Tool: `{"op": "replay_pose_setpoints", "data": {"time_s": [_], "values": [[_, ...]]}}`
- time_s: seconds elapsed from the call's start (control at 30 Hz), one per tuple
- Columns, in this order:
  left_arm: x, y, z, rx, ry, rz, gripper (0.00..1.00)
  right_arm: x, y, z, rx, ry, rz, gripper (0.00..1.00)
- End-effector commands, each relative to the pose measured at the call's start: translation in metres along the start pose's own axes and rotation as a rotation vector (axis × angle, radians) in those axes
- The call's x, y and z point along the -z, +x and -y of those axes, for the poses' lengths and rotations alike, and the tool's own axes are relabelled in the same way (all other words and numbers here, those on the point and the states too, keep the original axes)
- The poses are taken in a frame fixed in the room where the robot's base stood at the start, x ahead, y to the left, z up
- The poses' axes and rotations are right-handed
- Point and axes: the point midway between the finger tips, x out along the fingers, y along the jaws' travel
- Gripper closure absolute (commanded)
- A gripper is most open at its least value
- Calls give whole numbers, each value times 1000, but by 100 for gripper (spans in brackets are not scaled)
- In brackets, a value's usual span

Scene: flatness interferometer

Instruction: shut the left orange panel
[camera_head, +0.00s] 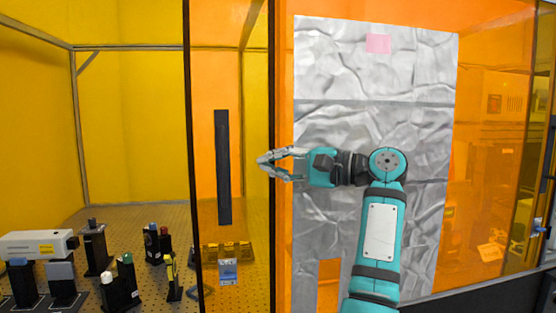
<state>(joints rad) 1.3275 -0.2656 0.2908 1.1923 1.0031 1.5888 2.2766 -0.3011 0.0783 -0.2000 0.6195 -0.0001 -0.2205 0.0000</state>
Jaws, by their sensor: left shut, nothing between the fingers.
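The left orange panel (208,75) is a see-through sheet with a dark frame edge on its left side. A long black upright handle (223,167) is on it. To its left the enclosure is open and the inside shows directly. My left gripper (263,161) is shut and empty, with its fingers pointing left. In the picture its tips overlap the panel's right edge, to the right of the handle and apart from it. I cannot tell whether they touch the panel. My right gripper is not in view.
Crinkled silver foil sheeting (375,75) with a pink patch covers much of the orange panel (480,200) to the right, behind my arm. Inside the opening, a perforated optical table (150,222) bears a white box (38,245) and several small black mounts.

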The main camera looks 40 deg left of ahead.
Motion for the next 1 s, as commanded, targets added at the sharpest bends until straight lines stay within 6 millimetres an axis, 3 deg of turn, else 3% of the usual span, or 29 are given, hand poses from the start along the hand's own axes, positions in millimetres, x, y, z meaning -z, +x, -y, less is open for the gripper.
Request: {"op": "replay_pose_setpoints", "data": {"time_s": [0.1,0.33,0.83,1.0], "values": [[-1,24,3,0,1,4,100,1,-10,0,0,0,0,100],[0,55,2,2,2,1,100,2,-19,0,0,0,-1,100],[0,64,0,3,2,0,100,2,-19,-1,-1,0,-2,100],[-6,71,-2,3,0,2,100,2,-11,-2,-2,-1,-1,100]]}}
